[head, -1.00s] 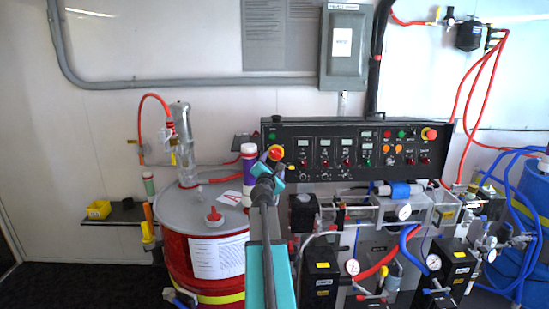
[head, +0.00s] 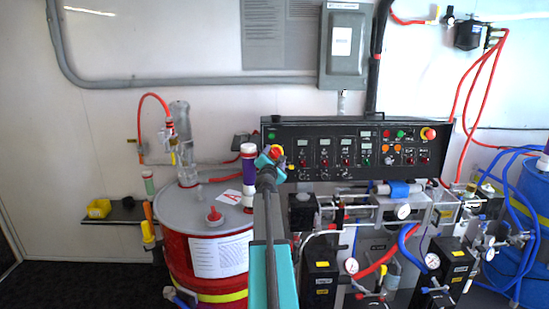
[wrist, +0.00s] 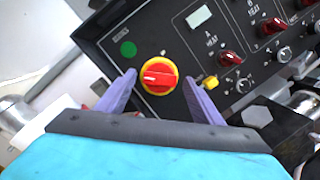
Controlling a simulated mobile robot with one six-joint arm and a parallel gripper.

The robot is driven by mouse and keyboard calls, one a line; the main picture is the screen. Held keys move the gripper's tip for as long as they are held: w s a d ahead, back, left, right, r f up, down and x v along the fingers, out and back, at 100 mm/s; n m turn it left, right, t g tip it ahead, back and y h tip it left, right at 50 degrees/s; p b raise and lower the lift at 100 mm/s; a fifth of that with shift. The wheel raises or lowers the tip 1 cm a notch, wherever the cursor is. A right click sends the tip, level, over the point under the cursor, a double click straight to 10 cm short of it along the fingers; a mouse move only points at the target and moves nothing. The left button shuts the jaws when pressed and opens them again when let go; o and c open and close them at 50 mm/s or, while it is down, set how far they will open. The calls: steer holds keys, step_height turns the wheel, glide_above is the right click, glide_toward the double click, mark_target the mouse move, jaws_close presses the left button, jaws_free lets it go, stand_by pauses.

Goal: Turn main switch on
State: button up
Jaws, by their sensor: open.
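The main switch (wrist: 159,76) is a red rotary knob on a round yellow plate, at the left end of the black control panel (wrist: 150,32). In the wrist view its white mark lies nearly level. My gripper (wrist: 160,79) is open, with one purple finger on each side of the knob and a gap showing on both sides. In the head view the switch (head: 276,152) shows just beyond my gripper (head: 270,163), which partly covers the panel's left end. I cannot tell how far the fingertips are from the panel face.
A green round light (wrist: 128,49) sits left of the switch, and a small yellow part (wrist: 210,82) is near the right finger. Red knobs and displays continue rightward. A red drum (head: 190,250) stands left; pumps and hoses (head: 385,265) fill the space below the panel.

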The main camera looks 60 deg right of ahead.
steer(key=shift+c, duration=0.4)
steer(key=c, duration=1)
steer(key=shift+o, duration=0.2)
